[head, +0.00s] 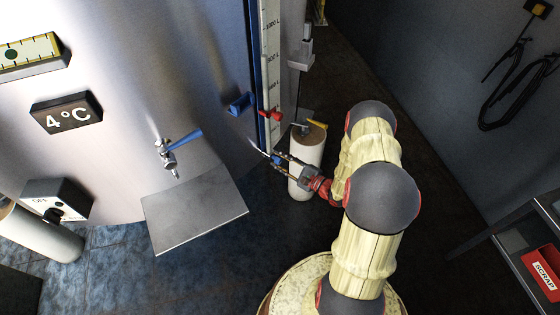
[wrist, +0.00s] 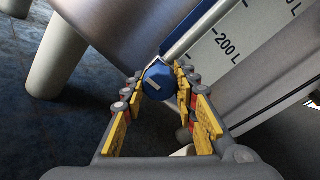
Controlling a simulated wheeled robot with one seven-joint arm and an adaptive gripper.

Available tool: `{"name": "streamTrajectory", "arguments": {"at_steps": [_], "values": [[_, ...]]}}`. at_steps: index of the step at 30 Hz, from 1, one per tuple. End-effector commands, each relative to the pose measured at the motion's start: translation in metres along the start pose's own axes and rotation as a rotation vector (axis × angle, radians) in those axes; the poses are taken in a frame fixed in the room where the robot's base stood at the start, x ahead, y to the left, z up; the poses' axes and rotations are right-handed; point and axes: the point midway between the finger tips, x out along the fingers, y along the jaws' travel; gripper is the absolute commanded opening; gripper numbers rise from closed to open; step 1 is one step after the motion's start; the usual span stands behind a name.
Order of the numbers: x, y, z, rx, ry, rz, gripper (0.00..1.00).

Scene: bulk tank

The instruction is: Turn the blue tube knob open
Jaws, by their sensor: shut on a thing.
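The blue tube knob (wrist: 158,80) sits at the foot of the level tube, beside the white scale marked 200 L, in the wrist view. A short pale mark shows slanted on its round face. My gripper (wrist: 160,88) has its yellow-padded fingers on either side of the knob and is shut on it. In the head view the knob (head: 276,159) is small and partly hidden by the fingers of my gripper (head: 280,163), which reaches in from the right, low beside the tank.
A red knob (head: 271,115) and a blue handle (head: 240,103) are just above. A tap with a blue lever (head: 183,139) stands over a grey metal plate (head: 195,212) to the left. A pale tank leg (head: 310,148) is close behind my gripper.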

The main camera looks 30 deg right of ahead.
Motion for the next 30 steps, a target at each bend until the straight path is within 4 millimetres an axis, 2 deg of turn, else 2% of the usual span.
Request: {"name": "streamTrajectory", "arguments": {"at_steps": [12, 13, 22, 30], "values": [[-0.0004, 0.0015, -0.0003, -0.004, 0.002, 0.002, 0.04], [-0.0004, 0.0015, -0.0003, -0.004, 0.002, 0.002, 0.31], [-0.0002, 0.0007, -0.0001, -0.005, 0.001, 0.001, 0.48], [-0.0004, 0.0003, -0.0001, -0.005, 0.001, 0.0, 0.48]]}}
